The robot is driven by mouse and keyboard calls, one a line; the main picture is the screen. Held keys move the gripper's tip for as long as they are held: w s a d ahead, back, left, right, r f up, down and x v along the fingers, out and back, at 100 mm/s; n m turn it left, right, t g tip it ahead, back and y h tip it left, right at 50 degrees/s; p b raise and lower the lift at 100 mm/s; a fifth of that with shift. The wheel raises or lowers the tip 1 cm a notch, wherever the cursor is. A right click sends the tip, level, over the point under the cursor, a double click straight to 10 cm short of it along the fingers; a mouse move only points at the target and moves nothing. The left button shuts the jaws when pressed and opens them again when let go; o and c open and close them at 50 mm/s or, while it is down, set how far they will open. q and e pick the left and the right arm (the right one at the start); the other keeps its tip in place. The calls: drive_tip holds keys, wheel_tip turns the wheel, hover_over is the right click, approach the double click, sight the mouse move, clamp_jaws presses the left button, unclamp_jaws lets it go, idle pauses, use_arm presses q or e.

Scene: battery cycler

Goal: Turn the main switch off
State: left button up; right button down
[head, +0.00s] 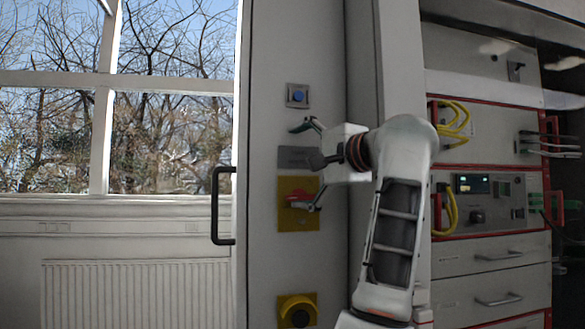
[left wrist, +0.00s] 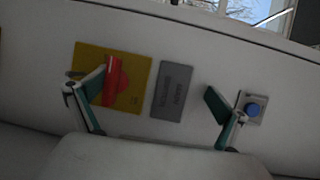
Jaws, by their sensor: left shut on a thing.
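The main switch is a red rotary handle (left wrist: 114,82) on a yellow plate (left wrist: 136,84), mounted on the pale cabinet front. In the head view the yellow plate (head: 298,222) is left of my arm, with the red handle (head: 297,197) partly hidden by a finger. My left gripper (head: 303,166) reaches it from the right. In the wrist view its fingers (left wrist: 152,98) stand wide apart. One finger bears on the red handle from the side, and the other is beside the blue button, with no visible hold there. My right gripper is out of view.
A blue button (head: 298,95) and a grey label (head: 294,157) are above the switch plate. A black door handle (head: 217,205) is to the left. Instrument racks with yellow cables (head: 455,118) stand right of my arm.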

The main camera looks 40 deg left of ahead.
use_arm(q)
drive_tip(key=shift+s+d+r, duration=0.25)
drive_tip(key=shift+d+r, duration=0.1)
drive_tip(key=shift+r, duration=0.15)
drive_tip(key=shift+s+d+r, duration=0.2)
drive_tip(key=shift+d+r, duration=0.15)
drive_tip(key=shift+r, duration=0.15)
drive_tip(key=shift+c, duration=0.2)
drive_tip(key=shift+v, duration=0.95)
drive_tip(key=shift+c, duration=0.9)
drive_tip(key=shift+s+d+f+p, duration=0.15)
drive_tip(key=shift+d+p, duration=0.15)
drive_tip(key=shift+d, duration=0.6)
drive_tip(key=shift+c, duration=1)
drive_tip(key=v, duration=0.3)
drive_tip(key=shift+s, duration=0.25)
drive_tip(key=c, duration=1.2)
drive_tip(key=shift+d+f+p, duration=0.45)
drive_tip(key=shift+d+p, duration=0.05)
drive_tip(key=shift+d, duration=0.4)
drive_tip(key=shift+c, duration=0.2)
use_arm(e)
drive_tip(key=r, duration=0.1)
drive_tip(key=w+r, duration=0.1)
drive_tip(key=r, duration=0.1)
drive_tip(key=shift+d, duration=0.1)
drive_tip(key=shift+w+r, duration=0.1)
